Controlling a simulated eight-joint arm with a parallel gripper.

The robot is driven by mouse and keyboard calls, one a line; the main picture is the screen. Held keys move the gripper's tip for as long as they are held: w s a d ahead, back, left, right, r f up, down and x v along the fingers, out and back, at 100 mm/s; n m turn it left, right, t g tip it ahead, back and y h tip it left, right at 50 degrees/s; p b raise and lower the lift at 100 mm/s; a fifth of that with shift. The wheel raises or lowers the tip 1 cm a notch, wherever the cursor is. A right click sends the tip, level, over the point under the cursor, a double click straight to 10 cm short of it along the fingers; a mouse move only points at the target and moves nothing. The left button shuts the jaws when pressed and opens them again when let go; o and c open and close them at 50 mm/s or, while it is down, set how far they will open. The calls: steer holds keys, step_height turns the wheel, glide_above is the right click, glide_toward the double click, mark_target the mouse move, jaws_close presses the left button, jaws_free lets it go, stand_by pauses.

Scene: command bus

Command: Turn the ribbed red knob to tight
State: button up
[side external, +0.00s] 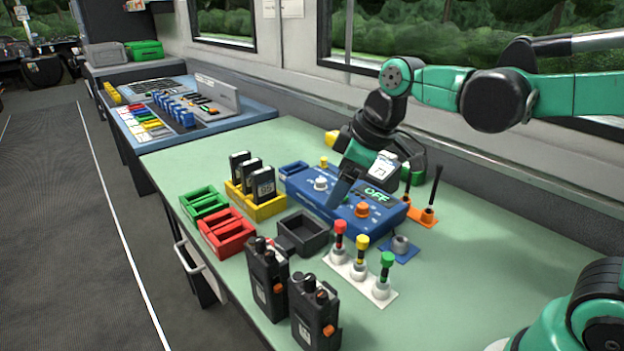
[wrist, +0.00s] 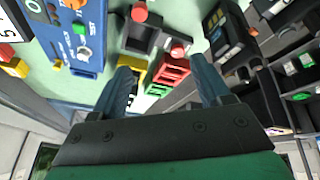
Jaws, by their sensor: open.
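A red knob (side external: 340,227) stands upright on a dark stem at the left end of a white plate (side external: 358,273), beside a yellow knob (side external: 361,243) and a green knob (side external: 387,260). Its ribs are too small to make out. My gripper (side external: 338,204) is above the blue control box (side external: 334,205), behind the red knob and apart from it. In the wrist view my gripper (wrist: 163,66) has its fingers spread with nothing held. Two red round tops (wrist: 140,13) show there near a black tray; I cannot tell whether either is this knob.
The black tray (side external: 304,236) sits just left of the knobs. Red (side external: 227,232), green (side external: 204,203) and yellow (side external: 262,207) trays lie further left. Two black radios (side external: 314,315) stand upright in front. The green tabletop (side external: 470,265) is clear at right.

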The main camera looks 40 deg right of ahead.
steer(key=w+a+f+n+g+y, duration=0.2)
steer(key=w+a+n+g, duration=0.1)
steer(key=w+n, duration=0.55)
steer(key=n+g, duration=0.3)
steer(key=n, duration=0.4)
glide_toward(268, 240)
steer(key=shift+s+a+f+m+y, duration=0.15)
steer(key=shift+f+y, duration=0.05)
steer(key=shift+f, duration=0.35)
steer(key=shift+s+a+f+m+y, duration=0.1)
steer(key=shift+s+f+y, duration=0.1)
steer(key=shift+f, duration=0.3)
steer(key=shift+w+a+f+n, duration=0.1)
steer(key=shift+a+f+n, duration=0.1)
steer(key=shift+f+n, duration=0.35)
steer(key=shift+x, duration=2.7)
jaws_close()
